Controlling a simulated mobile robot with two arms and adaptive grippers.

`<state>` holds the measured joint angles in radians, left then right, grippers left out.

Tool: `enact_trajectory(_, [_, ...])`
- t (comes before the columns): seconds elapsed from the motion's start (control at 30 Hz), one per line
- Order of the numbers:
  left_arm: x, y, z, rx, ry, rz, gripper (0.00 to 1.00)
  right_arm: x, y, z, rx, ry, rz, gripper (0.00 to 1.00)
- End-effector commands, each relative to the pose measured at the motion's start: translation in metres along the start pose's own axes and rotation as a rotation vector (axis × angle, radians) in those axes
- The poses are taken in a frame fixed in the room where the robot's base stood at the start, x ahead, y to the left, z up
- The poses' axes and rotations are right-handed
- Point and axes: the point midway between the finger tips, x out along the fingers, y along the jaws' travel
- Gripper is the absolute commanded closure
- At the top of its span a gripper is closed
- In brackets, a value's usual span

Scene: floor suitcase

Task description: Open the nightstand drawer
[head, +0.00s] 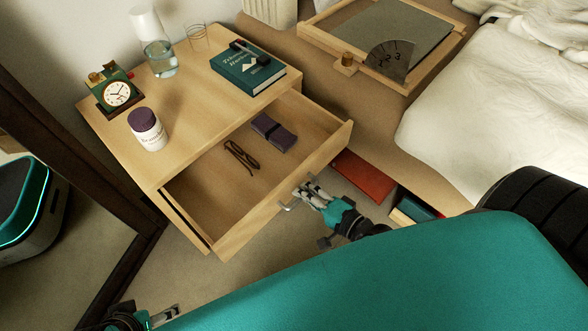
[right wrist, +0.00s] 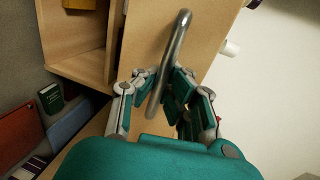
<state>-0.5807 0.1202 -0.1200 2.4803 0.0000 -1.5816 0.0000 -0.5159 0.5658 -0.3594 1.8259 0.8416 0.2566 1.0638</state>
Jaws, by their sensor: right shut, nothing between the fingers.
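The wooden nightstand (head: 175,135) stands against the wall, and its drawer (head: 275,195) is pulled well out. The metal bar handle (head: 288,207) is on the drawer front; in the right wrist view the handle (right wrist: 180,42) runs down to the fingers. My right gripper (head: 308,190) is shut at the handle, and I cannot tell whether it touches the bar. My left gripper (head: 160,316) shows only partly at the bottom left edge; its jaw state is unclear.
The nightstand top holds a clock (head: 117,93), a pill bottle (head: 148,130), a water carafe (head: 160,60), an empty glass (head: 196,38) and a green book (head: 250,70). A bed (head: 500,90) is at right. A red book (head: 363,175) lies below, beyond the drawer.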

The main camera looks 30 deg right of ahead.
Motion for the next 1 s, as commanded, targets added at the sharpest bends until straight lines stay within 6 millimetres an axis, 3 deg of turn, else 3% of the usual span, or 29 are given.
enact_trajectory(0.3, [-0.003, 0.000, -0.001, 0.000, 0.001, 0.000, 0.20, -0.021, 0.003, 0.000, 0.001, 0.000, -0.002, 1.00])
enact_trajectory(0.73, [-0.003, 0.000, -0.002, 0.000, 0.002, 0.000, 0.20, -0.023, 0.004, 0.000, 0.001, 0.001, -0.004, 0.99])
enact_trajectory(1.0, [-0.003, 0.000, -0.002, 0.000, 0.002, 0.000, 0.20, -0.022, 0.004, 0.000, 0.001, 0.001, -0.003, 0.66])
